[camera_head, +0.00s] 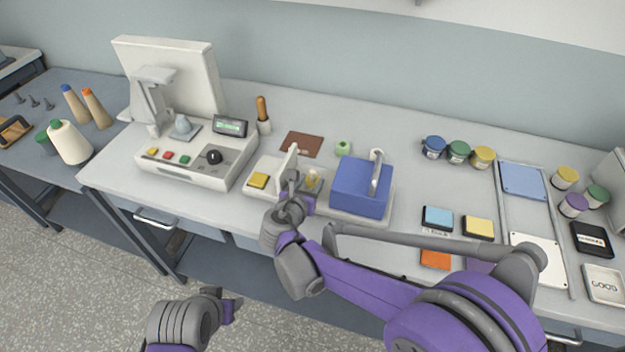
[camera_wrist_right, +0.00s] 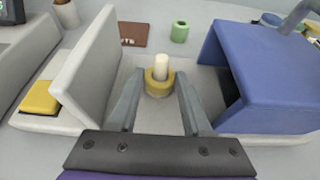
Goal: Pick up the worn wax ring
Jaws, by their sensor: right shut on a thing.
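The worn wax ring, a yellow ring (camera_wrist_right: 159,88), sits around a short cream post (camera_wrist_right: 161,66) in the right wrist view. My right gripper (camera_wrist_right: 158,98) has a finger on each side of the ring and is shut on it. The ring is still around the post, low on it. In the head view my right gripper (camera_head: 302,188) reaches between a pale upright plate and a blue housing, and the ring is small and partly hidden there. My left gripper (camera_head: 232,308) is low in front of the bench, away from the ring; its jaw opening is unclear.
The pale upright plate (camera_wrist_right: 92,65) stands close left of the right fingers, the blue housing (camera_wrist_right: 265,75) close right. A control box (camera_head: 195,160) stands left; jars and colored pads lie right.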

